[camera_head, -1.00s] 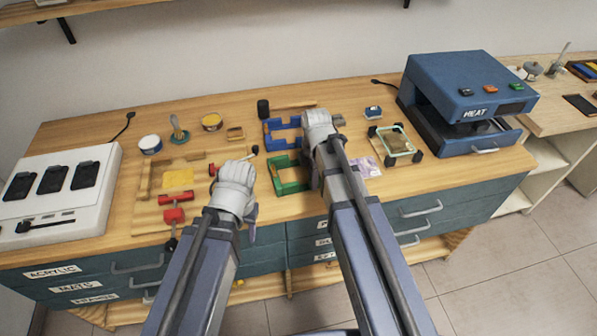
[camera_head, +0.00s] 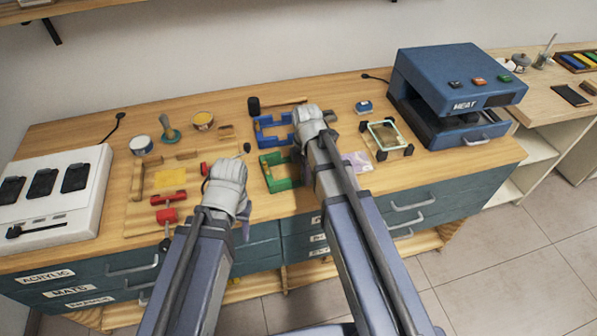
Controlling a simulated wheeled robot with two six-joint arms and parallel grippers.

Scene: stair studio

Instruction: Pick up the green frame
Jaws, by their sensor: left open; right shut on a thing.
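The green frame (camera_head: 268,182), an open-sided angular piece, lies on the wooden bench in the middle. Its right side goes behind my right arm. A similar blue frame (camera_head: 262,136) lies just behind it. My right gripper (camera_head: 308,114) is at the right end of the blue frame, beyond the green frame. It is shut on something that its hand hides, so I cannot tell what. My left gripper (camera_head: 229,172) is open, left of the green frame and apart from it. Its fingertips are mostly hidden by the hand.
A clear frame with black corners (camera_head: 408,151) and a blue heat press (camera_head: 437,78) stand right. Left are a yellow sheet (camera_head: 170,178), red clamps (camera_head: 167,216) and a white switch box (camera_head: 82,226). The bench's front right is clear.

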